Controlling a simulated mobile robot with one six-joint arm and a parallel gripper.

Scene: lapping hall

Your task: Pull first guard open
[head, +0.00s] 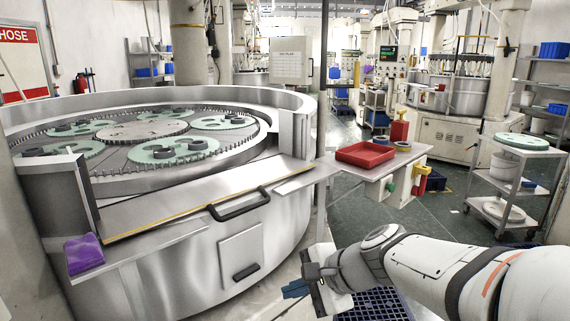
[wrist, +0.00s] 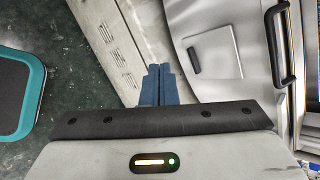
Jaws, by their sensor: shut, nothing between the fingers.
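The round steel lapping machine (head: 165,270) fills the left of the head view, with green toothed carriers on its plate. A steel guard panel (head: 150,203) with a yellow edge strip spans its front opening. A black bar handle (head: 238,205) sits at the panel's front; a black handle also shows at the right of the wrist view (wrist: 279,45). My gripper (head: 296,289) has blue fingers, low and to the right of the machine, apart from the handle. In the wrist view its fingers (wrist: 158,84) are together and empty.
A small hatch (head: 240,256) with its own handle is below the guard. A purple cloth (head: 84,254) lies on the left ledge. A side table with a red tray (head: 365,154) stands right of the machine. A teal-edged mat (wrist: 38,80) lies left in the wrist view.

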